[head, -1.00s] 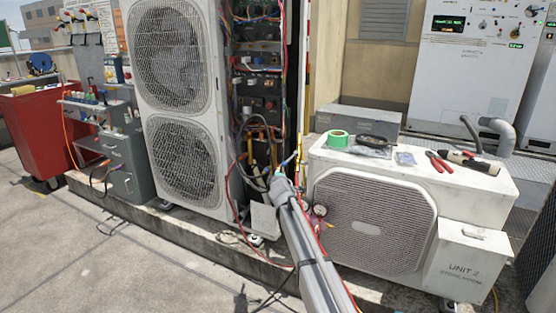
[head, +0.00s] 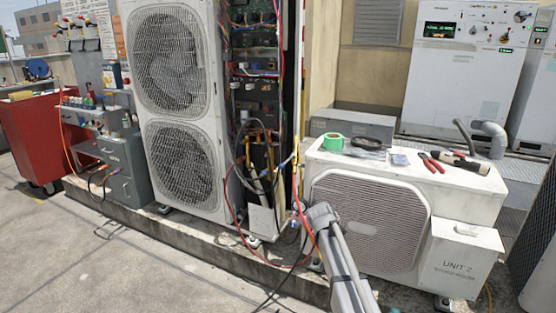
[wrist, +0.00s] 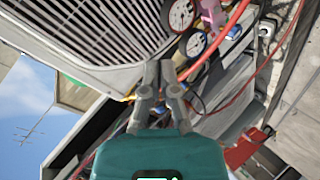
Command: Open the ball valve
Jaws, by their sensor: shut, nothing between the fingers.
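I cannot make out the ball valve for certain in either view. Copper-coloured pipes and hoses (head: 262,165) run down the open side of the tall condenser (head: 180,110). In the wrist view my gripper (wrist: 160,68) has its fingers together and empty. Its tips are near two round gauges (wrist: 192,44), with a pink part (wrist: 211,18) and a red hose (wrist: 232,30) beyond them. In the head view my arm's end is in front of the left edge of the low condenser (head: 375,215); the fingers are hidden there.
Green tape (head: 333,142), red-handled pliers (head: 431,162) and other small items lie on the low condenser. A red cart (head: 35,135) and a grey cabinet (head: 122,165) stand at left. Loose hoses cross the ledge.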

